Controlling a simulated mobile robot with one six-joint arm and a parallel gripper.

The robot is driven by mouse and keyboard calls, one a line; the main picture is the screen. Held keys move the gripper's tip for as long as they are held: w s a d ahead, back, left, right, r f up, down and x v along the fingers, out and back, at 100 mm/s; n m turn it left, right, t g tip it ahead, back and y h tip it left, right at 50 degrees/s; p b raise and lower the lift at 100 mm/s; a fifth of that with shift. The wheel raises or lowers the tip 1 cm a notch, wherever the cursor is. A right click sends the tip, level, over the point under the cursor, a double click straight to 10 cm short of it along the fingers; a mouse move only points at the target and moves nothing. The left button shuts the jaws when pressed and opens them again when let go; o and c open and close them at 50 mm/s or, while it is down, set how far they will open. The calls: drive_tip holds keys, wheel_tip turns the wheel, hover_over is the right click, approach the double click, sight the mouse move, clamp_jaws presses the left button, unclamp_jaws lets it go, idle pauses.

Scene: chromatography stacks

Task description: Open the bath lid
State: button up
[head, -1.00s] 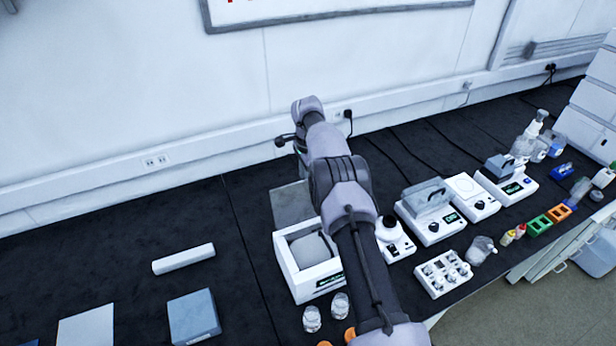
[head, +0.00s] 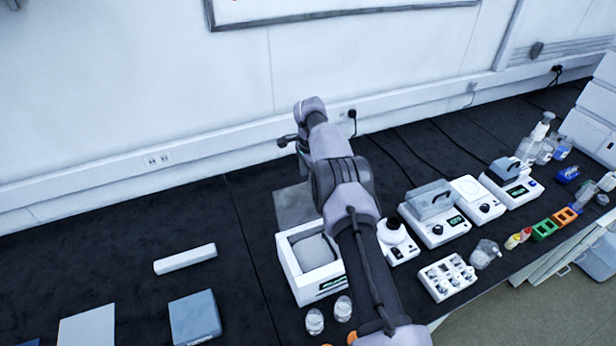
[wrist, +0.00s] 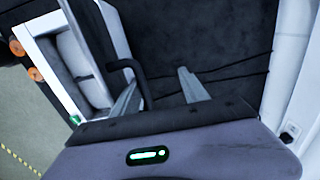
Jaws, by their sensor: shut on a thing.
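The white bath (head: 290,268) stands on the dark bench in the head view, its top uncovered and its grey inside showing. Its grey lid (head: 293,205) stands raised behind it, partly hidden by my arm. In the wrist view the bath (wrist: 45,72) is at the left, with the lid (wrist: 92,50) beside it as a grey panel. The lid's dark bar handle (wrist: 137,68) reaches to my gripper (wrist: 158,80). My gripper is shut on the handle, which shows by the left finger; the exact contact is unclear.
Two glass beakers (head: 315,321) stand in front of the bath. White instruments (head: 436,233) and a vial rack (head: 447,278) stand to its right. A white bar (head: 185,258) and a blue-grey block (head: 194,318) lie left. The wall (head: 120,90) is close behind.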

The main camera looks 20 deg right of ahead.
wheel_tip(320, 180, up, 18)
drive_tip(key=s+p, duration=0.1)
drive_tip(key=p, duration=0.2)
drive_tip(key=shift+f, duration=0.25)
